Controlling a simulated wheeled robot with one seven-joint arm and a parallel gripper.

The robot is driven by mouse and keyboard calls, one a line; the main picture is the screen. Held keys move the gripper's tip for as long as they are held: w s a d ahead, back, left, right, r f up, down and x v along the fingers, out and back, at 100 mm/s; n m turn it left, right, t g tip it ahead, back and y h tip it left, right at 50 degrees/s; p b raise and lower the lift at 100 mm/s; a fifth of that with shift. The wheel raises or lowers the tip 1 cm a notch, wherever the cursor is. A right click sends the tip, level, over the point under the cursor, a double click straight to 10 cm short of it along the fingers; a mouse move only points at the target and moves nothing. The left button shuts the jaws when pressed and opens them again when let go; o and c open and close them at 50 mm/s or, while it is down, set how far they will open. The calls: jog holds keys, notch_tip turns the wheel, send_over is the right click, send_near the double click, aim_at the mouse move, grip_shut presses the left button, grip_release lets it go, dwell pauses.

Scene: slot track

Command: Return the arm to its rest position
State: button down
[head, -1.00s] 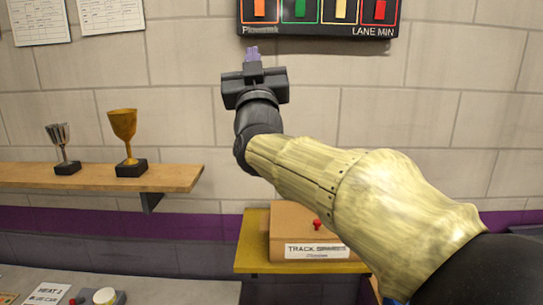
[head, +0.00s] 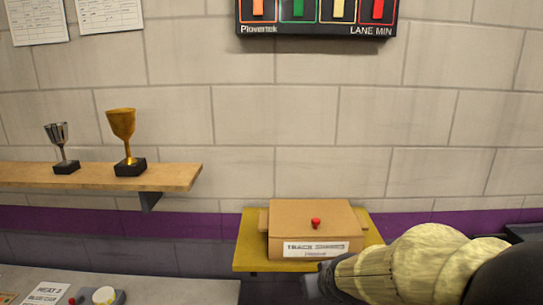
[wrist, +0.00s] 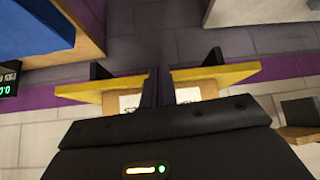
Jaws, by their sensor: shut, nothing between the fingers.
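My gripper (wrist: 158,88) shows in the wrist view with its two dark fingers together and nothing between them. Its dark palm fills the lower part of that view.
The box (head: 310,222) with a red knob sits on a yellow shelf (head: 247,264). A lane panel (head: 317,30) hangs above. A wooden shelf (head: 90,177) holds a silver trophy (head: 60,147) and a gold trophy (head: 125,133). A counter (head: 190,291) lies lower left. The wall's middle is clear.

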jog(key=s+d+f+g, duration=0.2)
jog(key=s+f, duration=0.2)
jog(key=s, duration=0.2)
jog(key=s+d+f+m+g, duration=0.1)
jog(key=s+d+f+g, duration=0.1)
jog(key=s, duration=0.4)
notch_tip(320, 180, down, 2)
jog(key=shift+s+f+m+g+h, duration=0.1)
jog(key=shift+s+m+g+h, duration=0.25)
jog(key=shift+g, duration=0.25)
jog(key=shift+w+d, duration=0.1)
